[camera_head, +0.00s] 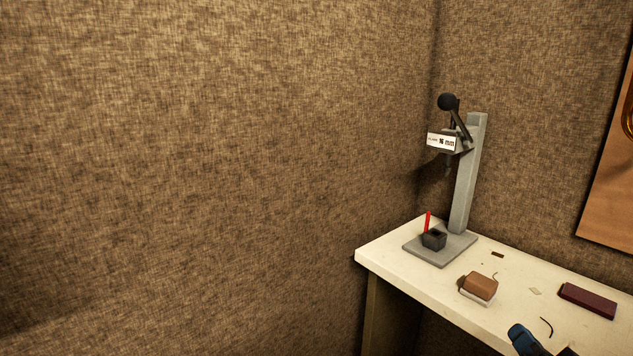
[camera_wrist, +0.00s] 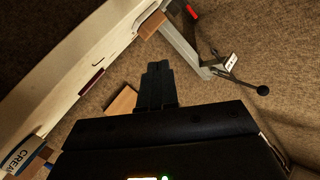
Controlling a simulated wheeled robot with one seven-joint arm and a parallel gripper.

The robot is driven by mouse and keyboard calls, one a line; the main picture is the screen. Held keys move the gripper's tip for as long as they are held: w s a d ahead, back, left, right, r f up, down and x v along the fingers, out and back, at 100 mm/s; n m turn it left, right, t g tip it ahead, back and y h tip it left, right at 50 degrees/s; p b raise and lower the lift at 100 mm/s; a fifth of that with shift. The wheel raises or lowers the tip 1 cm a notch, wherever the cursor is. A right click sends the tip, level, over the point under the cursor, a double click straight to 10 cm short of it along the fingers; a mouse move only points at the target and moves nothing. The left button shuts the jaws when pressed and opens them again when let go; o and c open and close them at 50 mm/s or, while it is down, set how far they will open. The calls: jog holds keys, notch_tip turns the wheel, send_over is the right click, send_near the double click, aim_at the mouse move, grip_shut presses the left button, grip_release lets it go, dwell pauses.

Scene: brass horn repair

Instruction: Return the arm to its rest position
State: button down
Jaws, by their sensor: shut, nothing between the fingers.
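My gripper (camera_wrist: 156,86) shows in the wrist view as dark fingers pressed together, with nothing between them. It is in front of the brown fabric wall, apart from the white workbench (camera_wrist: 80,62), which runs diagonally across the upper left of that view. My gripper is not identifiable in the head view, where the same workbench (camera_head: 400,262) stands at lower right.
A grey press (camera_head: 465,180) with a black ball-ended lever stands at the bench's far left corner. A black cup (camera_head: 434,240) sits on its base. A brown block (camera_head: 480,286), a maroon bar (camera_head: 587,300) and a blue object (camera_head: 524,338) are nearby. A board (camera_head: 610,180) hangs at right.

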jog(key=s+a+f+n+y, duration=0.1)
jog(key=s+a+f+n, duration=0.2)
jog(key=s, duration=0.6)
jog(key=s+a+f+n, duration=0.1)
jog(key=s+a+f, duration=0.3)
jog(key=s, duration=0.6)
jog(key=s+a+r+n+y, duration=0.1)
jog(key=s+a+r+n, duration=0.1)
jog(key=s, duration=0.7)
jog(key=s+a+r+n+g+y, duration=0.1)
jog(key=s+r+n, duration=0.2)
jog(key=s, duration=0.6)
jog(key=shift+s+a, duration=0.15)
jog(key=shift+a, duration=0.2)
